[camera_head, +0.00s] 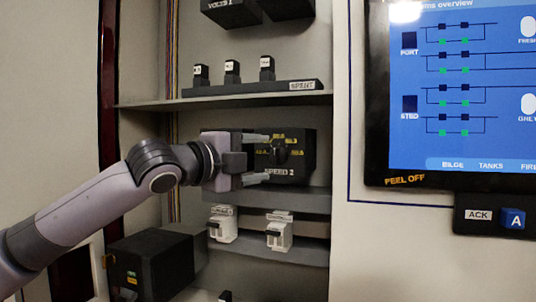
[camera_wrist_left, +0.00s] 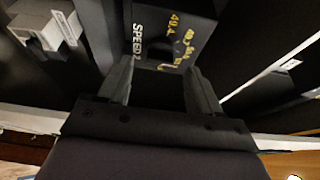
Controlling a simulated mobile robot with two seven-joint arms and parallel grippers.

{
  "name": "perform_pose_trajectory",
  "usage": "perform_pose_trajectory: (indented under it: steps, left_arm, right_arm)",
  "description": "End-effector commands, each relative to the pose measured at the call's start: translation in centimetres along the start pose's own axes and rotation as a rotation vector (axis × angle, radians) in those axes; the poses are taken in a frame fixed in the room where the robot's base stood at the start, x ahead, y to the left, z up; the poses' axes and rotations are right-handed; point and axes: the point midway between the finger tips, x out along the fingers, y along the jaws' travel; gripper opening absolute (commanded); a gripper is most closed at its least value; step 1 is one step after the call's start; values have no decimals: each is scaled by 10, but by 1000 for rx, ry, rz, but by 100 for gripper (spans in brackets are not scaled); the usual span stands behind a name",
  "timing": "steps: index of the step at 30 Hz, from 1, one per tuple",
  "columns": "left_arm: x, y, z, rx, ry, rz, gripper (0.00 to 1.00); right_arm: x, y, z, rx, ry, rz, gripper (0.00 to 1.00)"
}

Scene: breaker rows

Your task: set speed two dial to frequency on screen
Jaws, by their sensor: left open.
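The black box labelled SPEED 2 (camera_head: 305,160) stands on a shelf in the cabinet and carries a dark dial (camera_head: 281,151) with yellow markings around it. My left gripper (camera_head: 268,157) is open in front of the box, with one finger above and one below the dial's level. In the left wrist view the gripper (camera_wrist_left: 160,85) has its two fingers apart on either side of the box face (camera_wrist_left: 150,45), where yellow numbers show. I cannot tell whether the fingers touch the box. The screen (camera_head: 465,85) at right shows a blue systems overview; I can read no frequency on it.
White breakers (camera_head: 279,234) sit on the shelf below, and small black ones (camera_head: 232,71) stand on the shelf above marked SPENT. A black box (camera_head: 150,265) is at lower left. The ACK panel (camera_head: 480,216) is below the screen.

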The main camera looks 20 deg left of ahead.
Motion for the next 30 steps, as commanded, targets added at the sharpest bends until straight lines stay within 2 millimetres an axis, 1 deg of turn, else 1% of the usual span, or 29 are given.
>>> perform_pose_trajectory:
  steps: [1, 3, 7, 12, 18, 19, 20, 21, 24, 30]
  left_arm:
    - [8, -2, -1, -1, 1, 2, 64]
    - [17, -2, 0, -1, 1, 1, 64]
    - [28, -1, 0, 0, -1, 1, 64]
    - [34, 0, 0, 1, 0, 0, 64]
    - [35, 0, 0, 1, 0, 0, 64]
    - [34, 0, 0, 1, 0, 0, 61]
    - [34, 0, 0, 0, 0, 0, 51]
    - [34, 0, 0, 0, 0, 0, 38]
    - [34, 0, 0, 0, 0, 0, 9]
    - [34, 1, 0, -6, 0, -2, 9]
  right_arm:
    - [-2, 0, -3, 0, 0, 0, 0]
    - [-4, 0, -5, 0, 0, 0, 0]
    - [-5, 0, -7, 0, 0, 0, 0]
    - [-6, 0, -8, 0, 0, 0, 0]
    - [-5, 0, -7, 0, 0, 1, 0]
    - [-5, 0, -7, 0, 0, 1, 0]
    - [-5, 0, -7, 0, 0, 1, 0]
    - [-5, 0, -7, 0, 0, 1, 0]
    - [-5, 0, -7, 0, 0, 1, 0]
    - [-5, 0, -7, 0, 0, 1, 0]
